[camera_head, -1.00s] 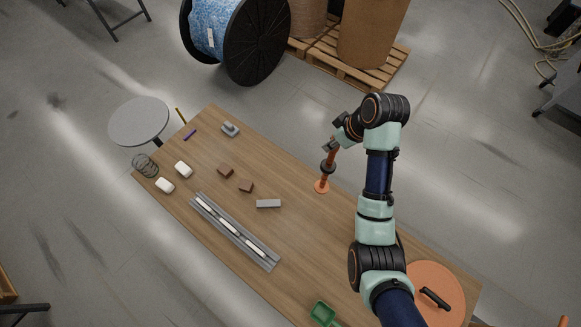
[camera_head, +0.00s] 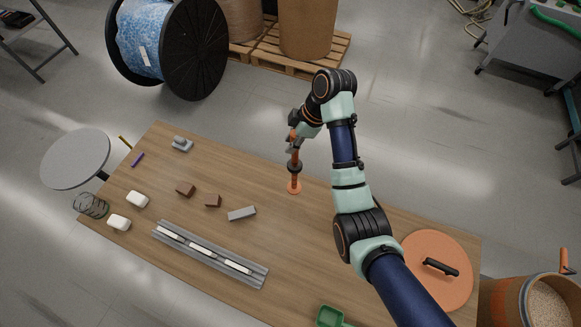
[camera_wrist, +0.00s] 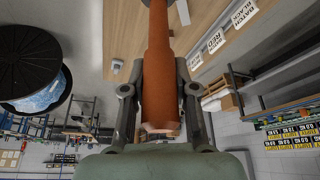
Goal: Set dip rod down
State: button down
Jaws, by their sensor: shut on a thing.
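The dip rod (camera_head: 295,178) is an orange rod with a black collar and a flat orange disc at its lower end. It stands about upright over the far side of the wooden table (camera_head: 330,235). I cannot tell whether the disc touches the wood. My gripper (camera_head: 293,146) is shut on the rod's upper part. In the wrist view the rod (camera_wrist: 160,65) runs between the two fingers of my gripper (camera_wrist: 160,105). The fingers hide part of the grip in the head view.
A grey rail with white labels (camera_head: 210,254), a grey block (camera_head: 241,213), brown blocks (camera_head: 186,190) and white pieces (camera_head: 137,199) lie left of the rod. An orange lid (camera_head: 420,245) and green tray (camera_head: 330,316) are nearer. A pellet drum (camera_head: 545,305) stands right. Bare wood surrounds the disc.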

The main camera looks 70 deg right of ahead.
aim_at(292, 164)
notch_tip(292, 164, down, 4)
jog(key=shift+p, duration=0.75)
jog(key=shift+f, duration=2.35)
jog(key=shift+f, duration=0.15)
jog(key=c, duration=0.9)
grip_release()
